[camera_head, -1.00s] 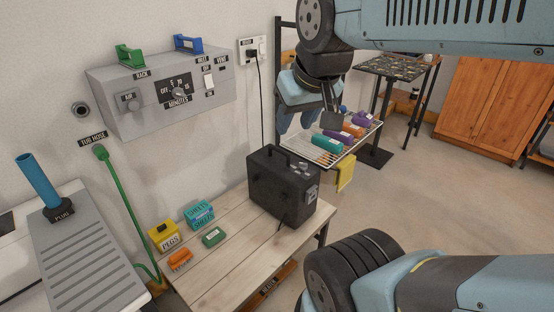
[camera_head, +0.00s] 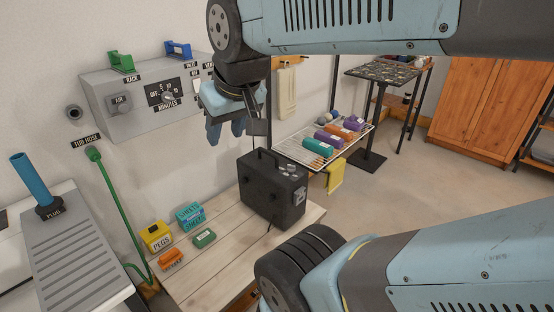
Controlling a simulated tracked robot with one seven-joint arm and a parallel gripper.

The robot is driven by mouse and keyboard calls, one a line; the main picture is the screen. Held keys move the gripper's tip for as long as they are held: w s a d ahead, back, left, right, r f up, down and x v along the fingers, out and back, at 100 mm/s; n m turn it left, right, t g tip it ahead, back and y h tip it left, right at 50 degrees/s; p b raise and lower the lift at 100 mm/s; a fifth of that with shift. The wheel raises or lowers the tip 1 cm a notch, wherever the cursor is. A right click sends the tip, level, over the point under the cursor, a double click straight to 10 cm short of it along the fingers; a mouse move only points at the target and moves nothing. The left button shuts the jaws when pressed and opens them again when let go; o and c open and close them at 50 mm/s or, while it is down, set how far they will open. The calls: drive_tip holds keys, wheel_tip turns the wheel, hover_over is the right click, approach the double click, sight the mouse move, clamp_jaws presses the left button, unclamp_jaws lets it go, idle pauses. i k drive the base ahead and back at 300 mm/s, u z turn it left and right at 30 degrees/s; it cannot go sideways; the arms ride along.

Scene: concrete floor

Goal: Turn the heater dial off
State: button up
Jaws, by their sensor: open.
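A grey control box (camera_head: 136,122) is fixed to the wall at the upper left. Its timer dial (camera_head: 168,97) sits on a black plate marked OFF, with minute numbers and MINUTES. The pointer's exact setting is too small to read. No label reading "heater" is legible. My gripper (camera_head: 234,130) is open and empty, its fingers hanging down just right of the box, in front of the wall and apart from the dial. It hides part of the box's right end.
A black case (camera_head: 270,192) with a handle stands on the wooden bench (camera_head: 215,265). Small labelled boxes lie left of it. A wire rack (camera_head: 290,150) with coloured rolls is behind. A green hose (camera_head: 118,205) hangs below the box. My arm covers the upper right.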

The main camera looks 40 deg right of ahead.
sight(291, 168)
drive_tip(key=z, duration=0.2)
drive_tip(key=k, duration=0.65)
drive_tip(key=z, duration=0.75)
drive_tip(key=i, duration=1)
drive_tip(key=u, duration=0.05)
